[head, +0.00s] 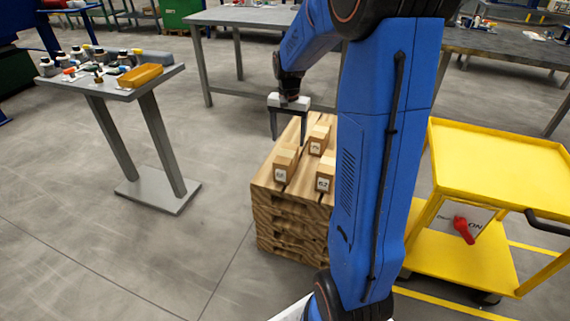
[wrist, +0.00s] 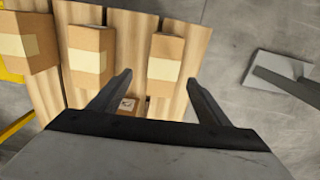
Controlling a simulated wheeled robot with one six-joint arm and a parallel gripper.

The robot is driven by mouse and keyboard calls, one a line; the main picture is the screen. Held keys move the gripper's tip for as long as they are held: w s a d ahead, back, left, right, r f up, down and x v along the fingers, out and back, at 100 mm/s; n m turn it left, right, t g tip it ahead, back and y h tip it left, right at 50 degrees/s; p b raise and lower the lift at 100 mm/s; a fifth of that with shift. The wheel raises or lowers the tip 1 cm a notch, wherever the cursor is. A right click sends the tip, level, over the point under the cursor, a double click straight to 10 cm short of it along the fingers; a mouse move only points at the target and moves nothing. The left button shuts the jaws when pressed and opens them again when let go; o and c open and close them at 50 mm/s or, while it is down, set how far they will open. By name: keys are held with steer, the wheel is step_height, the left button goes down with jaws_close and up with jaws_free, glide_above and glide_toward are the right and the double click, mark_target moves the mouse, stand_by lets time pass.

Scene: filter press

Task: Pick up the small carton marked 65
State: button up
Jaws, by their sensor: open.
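The small carton that appears marked 65 (head: 285,165) stands at the left front of the wooden pallet stack; its label is small and hard to read. In the wrist view it seems to be the right-hand carton (wrist: 166,55), with a pale tape band on top and its number out of sight. My gripper (head: 288,131) is open and empty, pointing down above the far part of the pallets, behind this carton and apart from it. In the wrist view its two fingers (wrist: 158,80) are spread, with the carton beyond their tips.
Other cartons share the pallets (head: 290,235): one at the back (head: 319,138), one marked about 62 (head: 325,172) at right, and another (wrist: 25,42) at the wrist view's left edge. My arm hides the right side. A yellow cart (head: 500,165) stands right, a grey stand (head: 110,85) left.

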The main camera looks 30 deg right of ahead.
mark_target(288, 153)
step_height(288, 153, down, 8)
steer(key=shift+r, duration=0.2)
steer(key=shift+w+a+f, duration=0.1)
steer(key=shift+w+f, duration=0.05)
steer(key=shift+f, duration=1.15)
steer(key=shift+w+a+f, duration=0.1)
steer(key=shift+w+f, duration=0.05)
steer(key=shift+f, duration=1.1)
steer(key=shift+c, duration=0.3)
steer(key=c, duration=1.4)
steer(key=shift+c, duration=0.2)
steer(key=shift+r, duration=0.1)
